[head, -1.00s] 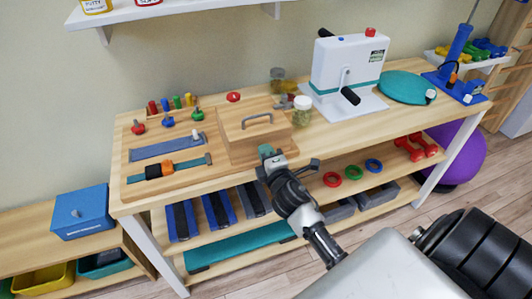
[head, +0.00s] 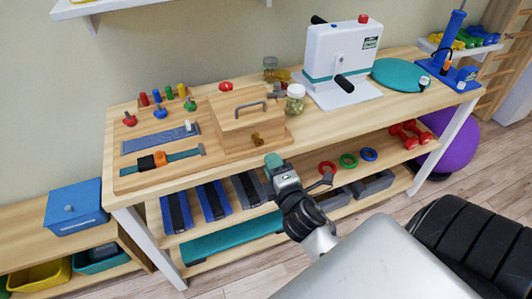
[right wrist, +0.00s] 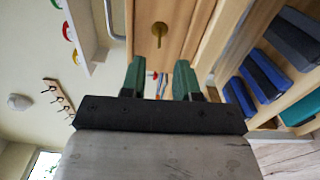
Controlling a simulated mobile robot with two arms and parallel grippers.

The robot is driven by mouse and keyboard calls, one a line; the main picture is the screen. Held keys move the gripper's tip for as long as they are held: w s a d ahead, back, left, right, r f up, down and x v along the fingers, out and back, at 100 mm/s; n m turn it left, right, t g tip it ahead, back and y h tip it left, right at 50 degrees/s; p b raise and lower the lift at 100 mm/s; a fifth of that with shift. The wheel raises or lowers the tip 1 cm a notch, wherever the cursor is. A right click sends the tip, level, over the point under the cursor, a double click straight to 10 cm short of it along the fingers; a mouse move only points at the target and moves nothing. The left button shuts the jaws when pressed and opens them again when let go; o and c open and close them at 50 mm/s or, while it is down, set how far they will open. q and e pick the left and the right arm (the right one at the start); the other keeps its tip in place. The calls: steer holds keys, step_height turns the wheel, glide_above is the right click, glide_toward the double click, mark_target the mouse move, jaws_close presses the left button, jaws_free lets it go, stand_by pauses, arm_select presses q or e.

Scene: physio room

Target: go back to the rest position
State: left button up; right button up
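My right gripper (head: 273,161) is in front of the workbench, just off the front of the wooden box. In the right wrist view its two green fingers (right wrist: 159,80) are apart with nothing between them. Beyond them is the brass key or knob (right wrist: 159,30) on the box front, clear of the fingers. In the head view this brass piece (head: 257,140) sticks out low on the front of the wooden box (head: 228,143), which has a grey handle on top. My left gripper is not in view.
The workbench (head: 330,125) carries a board with pegs and straps, a lidded jar (head: 295,98), a white crank machine (head: 333,55) and a teal disc (head: 400,74). The shelf below my gripper holds blue and grey blocks and coloured rings (head: 348,161). Open floor lies in front.

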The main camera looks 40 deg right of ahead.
steer(key=shift+v, duration=0.9)
steer(key=s+a+f+m+g+y+p, duration=0.1)
steer(key=s+a+f+m+g, duration=0.15)
steer(key=f, duration=0.75)
steer(key=s+a+f+m+g+y, duration=0.1)
steer(key=s+f+m+g, duration=0.15)
steer(key=f, duration=0.75)
steer(key=s+a+f+m+g+y+p, duration=0.1)
steer(key=s+f+g, duration=0.2)
steer(key=f, duration=0.7)
steer(key=s+f+m+g, duration=0.2)
steer(key=s+f, duration=0.3)
steer(key=s, duration=0.4)
steer(key=s+a+f+m+g, duration=0.1)
steer(key=s+f+m+g, duration=0.2)
steer(key=s+f, duration=0.3)
steer(key=s+a+f+m+g+y, duration=0.1)
steer(key=s+f+m+g, duration=0.1)
steer(key=s+f, duration=0.4)
steer(key=s+g, duration=0.1)
steer(key=s, duration=0.4)
steer(key=shift+s+a+m+g+p, duration=0.15)
steer(key=shift+s+m+g+p, duration=0.15)
steer(key=shift+p, duration=0.1)
